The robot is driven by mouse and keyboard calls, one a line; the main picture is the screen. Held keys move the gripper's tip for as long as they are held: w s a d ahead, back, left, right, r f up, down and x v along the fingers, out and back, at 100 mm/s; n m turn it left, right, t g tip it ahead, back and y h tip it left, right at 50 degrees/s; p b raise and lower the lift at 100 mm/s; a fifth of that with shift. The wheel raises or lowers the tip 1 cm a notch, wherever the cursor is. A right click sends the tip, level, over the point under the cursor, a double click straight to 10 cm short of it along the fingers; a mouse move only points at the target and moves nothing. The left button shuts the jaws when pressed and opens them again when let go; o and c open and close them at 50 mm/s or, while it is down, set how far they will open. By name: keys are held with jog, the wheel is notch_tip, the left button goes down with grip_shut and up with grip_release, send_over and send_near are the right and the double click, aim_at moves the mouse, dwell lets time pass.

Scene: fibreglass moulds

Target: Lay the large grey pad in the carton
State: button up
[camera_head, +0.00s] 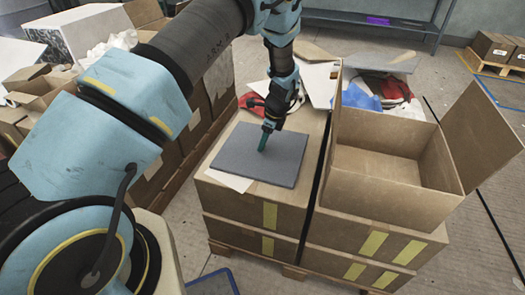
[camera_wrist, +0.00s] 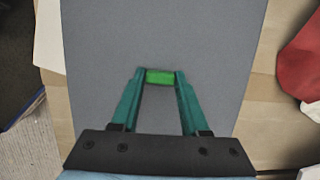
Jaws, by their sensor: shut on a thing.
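The large grey pad (camera_head: 285,165) lies flat on, or very close above, the left carton stack in the head view. It fills the middle of the wrist view (camera_wrist: 160,40). My gripper (camera_head: 263,149) points down at the pad's middle. In the wrist view its teal fingers (camera_wrist: 160,77) are shut on a small bright green block (camera_wrist: 160,76), which looks like a grip on the pad. The open carton (camera_head: 375,192) stands to the right of the pad, on the right stack.
A white sheet (camera_head: 228,180) shows under the pad's left edge. Red cloth (camera_head: 251,101) lies behind the pad. The carton's raised right flap (camera_head: 482,135) sticks outward, and its left wall stands between pad and opening. Blue and red cloths (camera_head: 395,87) lie behind the carton.

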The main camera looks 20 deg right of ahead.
grip_shut()
